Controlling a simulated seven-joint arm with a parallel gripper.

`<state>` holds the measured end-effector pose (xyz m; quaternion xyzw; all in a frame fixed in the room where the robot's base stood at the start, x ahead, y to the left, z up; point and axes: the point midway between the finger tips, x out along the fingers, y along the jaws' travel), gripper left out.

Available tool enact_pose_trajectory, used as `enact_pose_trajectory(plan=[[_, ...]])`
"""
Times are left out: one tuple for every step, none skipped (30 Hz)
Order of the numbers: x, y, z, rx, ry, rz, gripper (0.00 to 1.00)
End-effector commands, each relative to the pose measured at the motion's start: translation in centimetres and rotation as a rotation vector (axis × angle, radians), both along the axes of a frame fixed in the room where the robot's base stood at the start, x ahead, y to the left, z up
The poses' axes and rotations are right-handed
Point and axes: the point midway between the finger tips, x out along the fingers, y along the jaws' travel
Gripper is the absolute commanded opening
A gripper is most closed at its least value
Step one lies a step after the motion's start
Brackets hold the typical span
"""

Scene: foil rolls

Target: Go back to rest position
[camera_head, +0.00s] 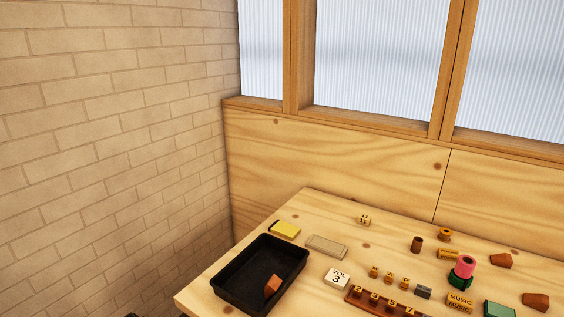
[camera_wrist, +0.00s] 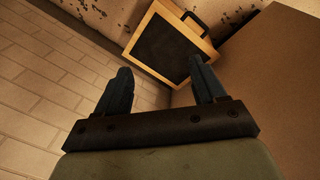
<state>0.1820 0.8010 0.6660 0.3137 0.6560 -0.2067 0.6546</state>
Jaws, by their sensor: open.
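My gripper (camera_wrist: 162,85) shows in the wrist view with its two dark fingers spread apart and nothing between them. It points toward a brick wall and a dark panel in a wooden frame, away from the tabletop objects. In the head view my gripper does not show clearly. The wooden table (camera_head: 300,212) there holds a black tray (camera_head: 232,297) with an orange-brown block (camera_head: 272,286) inside it.
On the table are a yellow block (camera_head: 285,229), a grey-beige block (camera_head: 327,246), a white "VOL 3" block (camera_head: 337,278), a brown number rack (camera_head: 352,297), a pink roll (camera_head: 465,265) and several small blocks. A brick wall (camera_head: 110,130) stands left; a wooden wall (camera_head: 340,155) stands behind.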

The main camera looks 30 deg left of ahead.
Motion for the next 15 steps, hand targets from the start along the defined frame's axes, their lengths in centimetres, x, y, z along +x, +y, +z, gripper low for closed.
enact_pose_trajectory(plan=[[0.2, -2.0, -2.2, -0.029, 0.017, -0.014, 0.70], [0.2, -2.9, -3.4, -0.045, 0.029, -0.024, 0.70], [0.3, -4.2, -4.8, -0.063, 0.045, -0.037, 0.70], [0.4, -5.2, -5.9, -0.077, 0.059, -0.049, 0.70], [0.5, -6.1, -6.9, -0.090, 0.076, -0.063, 0.70], [0.7, -7.5, -8.3, -0.108, 0.097, -0.082, 0.70], [0.8, -8.5, -9.2, -0.121, 0.114, -0.097, 0.70], [0.8, -9.6, -10.2, -0.133, 0.130, -0.111, 0.70], [0.9, -11.0, -11.4, -0.149, 0.154, -0.132, 0.70], [1.0, -12.0, -12.3, -0.161, 0.170, -0.148, 0.70], [1.0, -13.1, -13.2, -0.173, 0.188, -0.165, 0.70], [1.1, -14.5, -14.3, -0.189, 0.210, -0.187, 0.70], [1.2, -15.6, -15.1, -0.201, 0.228, -0.206, 0.70], [1.3, -16.7, -15.9, -0.213, 0.243, -0.225, 0.70], [1.4, -18.2, -17.0, -0.228, 0.266, -0.252, 0.70]])
